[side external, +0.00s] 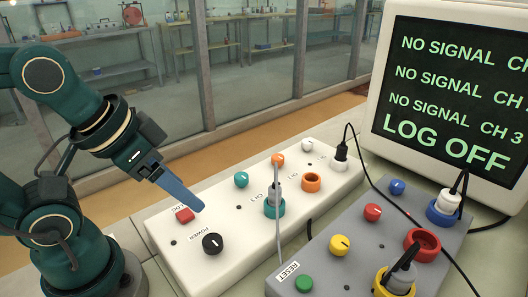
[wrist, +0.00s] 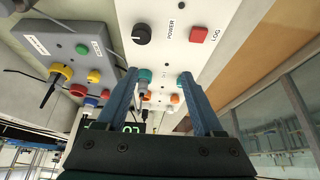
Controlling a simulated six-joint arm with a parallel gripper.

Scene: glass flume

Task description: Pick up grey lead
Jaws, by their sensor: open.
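The grey lead (side external: 274,193) has its plug standing in a teal-ringed socket (side external: 274,210) on the white panel box, and its thin grey cable runs above the plug and down the box's front. In the wrist view the grey lead's plug (wrist: 143,88) shows close beside the left finger, partly hidden. My gripper (side external: 199,207) is open and empty. In the side view its blue fingers slope down over the left part of the white box, left of the grey lead and apart from it. The wrist view shows both spread fingers of the gripper (wrist: 158,76).
The white box (side external: 180,242) carries a black POWER knob (side external: 212,243), a red button (side external: 185,215), teal and orange knobs and an orange socket (side external: 312,183). A grey box (side external: 335,272) in front holds other plugs with black cables. A monitor (side external: 455,90) stands at right.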

